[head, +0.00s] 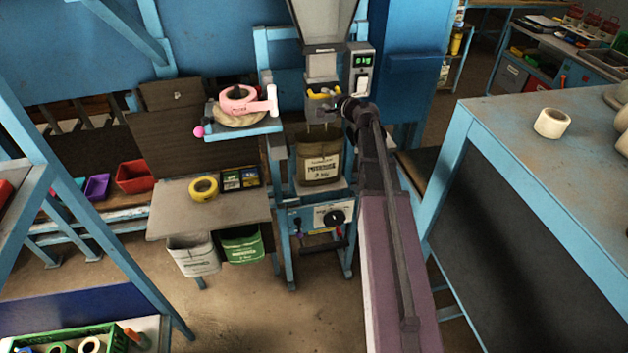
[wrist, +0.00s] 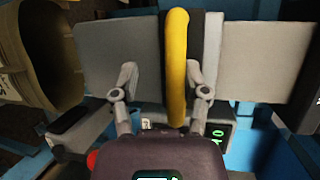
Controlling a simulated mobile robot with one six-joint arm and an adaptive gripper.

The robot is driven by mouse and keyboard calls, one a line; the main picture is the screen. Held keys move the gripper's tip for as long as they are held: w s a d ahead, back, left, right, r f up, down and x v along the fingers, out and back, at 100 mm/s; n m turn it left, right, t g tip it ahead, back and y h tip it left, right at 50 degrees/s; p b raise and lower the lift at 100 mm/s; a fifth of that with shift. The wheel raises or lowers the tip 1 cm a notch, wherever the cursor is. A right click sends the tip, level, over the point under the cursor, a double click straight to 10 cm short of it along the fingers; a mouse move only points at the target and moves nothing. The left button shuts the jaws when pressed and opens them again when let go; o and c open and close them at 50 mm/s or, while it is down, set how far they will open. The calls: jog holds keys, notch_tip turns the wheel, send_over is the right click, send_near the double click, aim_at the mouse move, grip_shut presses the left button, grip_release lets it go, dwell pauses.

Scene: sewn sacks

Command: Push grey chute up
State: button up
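The grey chute (head: 321,67) hangs below the hopper in the head view and carries a yellow handle (head: 323,91). In the wrist view the handle (wrist: 177,70) runs between the fingers, with the grey chute (wrist: 262,58) behind it. My gripper (wrist: 162,72) is open, with one finger on each side of the handle and a visible gap to each. In the head view my gripper (head: 343,104) is just right of the handle; its fingertips are hard to make out. An open brown sack (head: 318,160) stands below the chute; its mouth shows in the wrist view (wrist: 62,45).
A scale display (head: 361,60) sits right of the chute. A blue shelf (head: 246,130) with pink and tan rolls is at left, above a grey side table (head: 210,218). A control panel (head: 322,217) is below the sack. A large workbench (head: 580,165) stands at right.

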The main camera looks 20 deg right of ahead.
jog(key=shift+f+b, duration=3.25)
jog(key=shift+f, duration=0.3)
jog(key=p+v, duration=0.3)
jog(key=v, duration=1.1)
jog(key=s+a+f+n+g+y+b, duration=0.1)
jog(key=s+a+f+n+g+b, duration=0.2)
jog(key=a+f+n+g, duration=0.3)
jog(key=shift+a+f+n+y+b, duration=0.5)
jog(key=shift+a+f, duration=2)
jog(key=shift+a, duration=1.55)
jog(key=shift+s, duration=0.2)
jog(key=s+a+f+n+g+h, duration=0.3)
jog(key=s+a+f+n+g, duration=0.1)
jog(key=s, duration=0.3)
jog(key=s+a+f+n+g+h, duration=0.3)
jog(key=s+a+n+g, duration=0.1)
jog(key=s, duration=0.3)
jog(key=shift+s+a+f+n+g, duration=0.3)
jog(key=shift+a+f+g, duration=0.1)
jog(key=shift+a+g, duration=0.2)
